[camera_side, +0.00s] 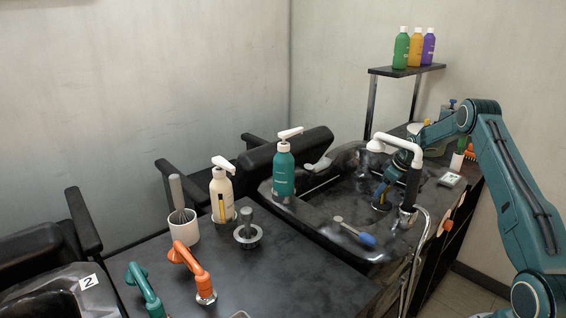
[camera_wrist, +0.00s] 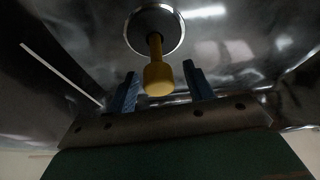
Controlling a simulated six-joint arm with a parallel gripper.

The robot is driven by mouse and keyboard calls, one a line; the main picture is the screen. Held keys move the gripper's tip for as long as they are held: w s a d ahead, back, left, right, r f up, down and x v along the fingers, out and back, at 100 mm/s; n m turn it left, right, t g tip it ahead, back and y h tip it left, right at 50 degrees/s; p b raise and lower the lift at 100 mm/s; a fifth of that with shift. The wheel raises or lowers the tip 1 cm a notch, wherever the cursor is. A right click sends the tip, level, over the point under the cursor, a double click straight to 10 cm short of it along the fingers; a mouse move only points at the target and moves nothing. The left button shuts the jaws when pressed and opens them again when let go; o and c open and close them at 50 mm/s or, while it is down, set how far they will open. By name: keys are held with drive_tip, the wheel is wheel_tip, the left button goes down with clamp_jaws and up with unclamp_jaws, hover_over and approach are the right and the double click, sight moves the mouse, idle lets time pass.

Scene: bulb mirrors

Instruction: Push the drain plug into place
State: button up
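The drain plug has a yellow knob (camera_wrist: 158,79) on a short stem and stands over the round metal drain ring (camera_wrist: 180,35) in the wrist view. I cannot tell how deep its lower end sits. My gripper (camera_wrist: 159,70) is open, with its two blue fingers apart on either side of the yellow knob and gaps on both sides. In the side view, my gripper (camera_side: 381,204) reaches down into the black basin (camera_side: 312,217); a bit of yellow shows at its fingers, and the drain is hidden there.
A white spout (camera_side: 393,143) arches over the basin close to my arm. A teal pump bottle (camera_side: 284,174) stands at the basin's left. Orange (camera_side: 187,262) and green (camera_side: 141,283) handles stand on the counter.

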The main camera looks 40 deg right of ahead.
drive_tip(key=o, duration=0.5)
drive_tip(key=shift+s+a+f, duration=0.1)
drive_tip(key=shift+a+f, duration=0.05)
drive_tip(key=shift+f, duration=0.25)
drive_tip(key=shift+r, duration=0.15)
drive_tip(key=shift+r, duration=4.1)
drive_tip(key=shift+m, duration=0.3)
drive_tip(key=c, duration=1.1)
drive_tip(key=shift+r+m, duration=0.15)
drive_tip(key=shift+m, duration=0.15)
drive_tip(key=c, duration=0.3)
drive_tip(key=shift+r+m+g+h, duration=0.15)
drive_tip(key=shift+m+g+h, duration=0.15)
drive_tip(key=shift+m, duration=0.1)
clamp_jaws()
drive_tip(key=m, duration=0.1)
drive_tip(key=r+m+g, duration=0.1)
drive_tip(key=m, duration=0.1)
drive_tip(key=shift+h, duration=0.4)
drive_tip(key=shift+s+r+m+g+h, duration=0.15)
drive_tip(key=shift+r+m, duration=0.1)
drive_tip(key=shift+m, duration=0.4)
drive_tip(key=shift+s+r+m+g+h, duration=0.15)
drive_tip(key=shift+r+m, duration=0.1)
drive_tip(key=shift+m, duration=0.4)
